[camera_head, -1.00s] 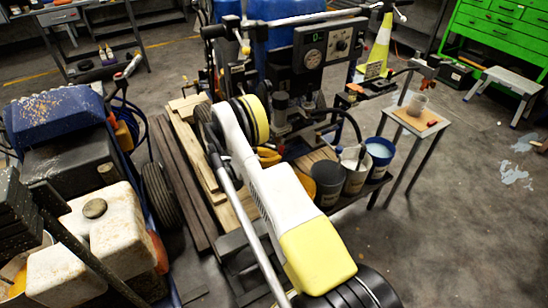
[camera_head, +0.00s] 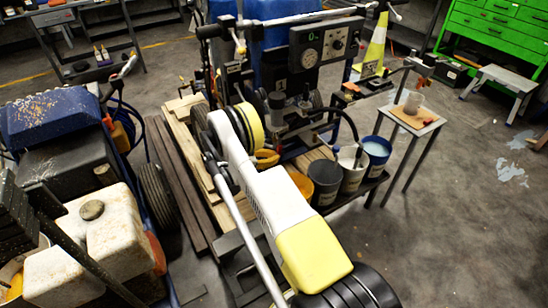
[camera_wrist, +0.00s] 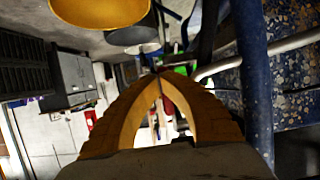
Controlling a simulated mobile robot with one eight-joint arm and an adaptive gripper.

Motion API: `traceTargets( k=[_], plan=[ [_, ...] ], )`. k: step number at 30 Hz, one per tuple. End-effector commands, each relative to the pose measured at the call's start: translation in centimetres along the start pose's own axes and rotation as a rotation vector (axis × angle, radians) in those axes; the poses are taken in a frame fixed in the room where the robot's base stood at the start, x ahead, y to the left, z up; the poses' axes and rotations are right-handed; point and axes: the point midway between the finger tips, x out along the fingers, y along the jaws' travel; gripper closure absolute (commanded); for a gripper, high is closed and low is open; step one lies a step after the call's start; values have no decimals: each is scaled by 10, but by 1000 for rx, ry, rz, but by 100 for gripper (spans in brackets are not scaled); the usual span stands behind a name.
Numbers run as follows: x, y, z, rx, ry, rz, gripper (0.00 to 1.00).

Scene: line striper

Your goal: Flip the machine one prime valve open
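The line striper, machine one, stands at the upper middle of the head view with its dark control panel (camera_head: 324,41) and a pump block with a round gauge below it. I cannot pick out the prime valve with certainty among the fittings and hoses there. My gripper (camera_head: 266,158) shows partly in the head view as orange-yellow fingers behind my arm, left of the buckets and below the pump area. In the wrist view, the curved fingers of my gripper (camera_wrist: 157,76) meet at their tips, with nothing visible held between them.
A dark bucket (camera_head: 324,180), a white bucket and a blue-rimmed bucket stand by the machine. A small table (camera_head: 428,122) bears a cup (camera_head: 413,102). Planks (camera_head: 181,185) lie left of my arm, beside another machine (camera_head: 58,122). The floor at right is mostly clear.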

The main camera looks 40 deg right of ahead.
Motion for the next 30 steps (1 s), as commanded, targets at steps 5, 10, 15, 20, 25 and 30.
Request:
traceTargets(
  k=[5, 10, 15, 20, 25, 30],
  plan=[
    [-5, 0, 0, 0, 0, -1, 100],
    [-32, -1, 0, -1, 0, -3, 100],
    [-70, -1, 0, -2, 0, -4, 100],
    [-99, 0, 0, 0, 0, -2, 100],
    [-116, 0, 0, -1, 0, 0, 100],
    [-120, 0, 0, 0, 0, 1, 100]
  ],
)
